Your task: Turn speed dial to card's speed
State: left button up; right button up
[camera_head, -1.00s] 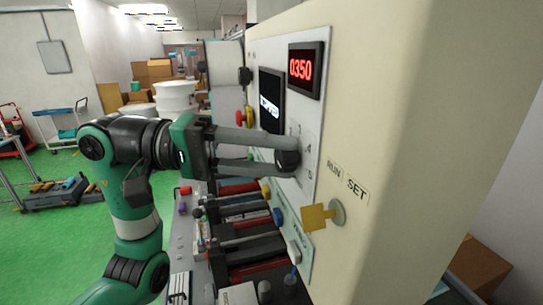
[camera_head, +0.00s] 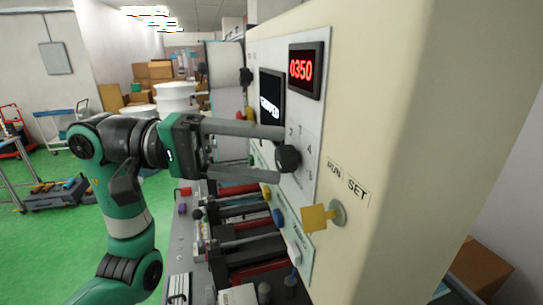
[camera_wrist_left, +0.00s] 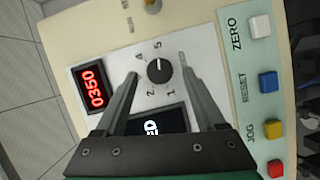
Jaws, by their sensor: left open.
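The black speed dial (camera_head: 288,158) sits on the pale machine panel, with numbers printed around it. In the left wrist view the dial (camera_wrist_left: 159,70) has a white mark that appears to point toward the 5. My left gripper (camera_head: 272,150) is open and empty, its fingers reaching toward the panel. In the left wrist view its fingertips (camera_wrist_left: 160,73) stand apart on either side of the dial, with gaps to it. The red display (camera_head: 305,69) reads 0350. I cannot make out a speed card. My right gripper is not in view.
A dark screen (camera_head: 271,97) with white letters sits beside the dial. A yellow key (camera_head: 316,217) sticks out by RUN/SET labels. White, blue, yellow and red buttons line the panel, including a blue one (camera_wrist_left: 268,82). Machine parts lie below the gripper; green floor is left.

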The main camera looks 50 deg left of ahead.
pick_arm(q)
jog(key=v, duration=1)
jog(key=shift+b, duration=0.35)
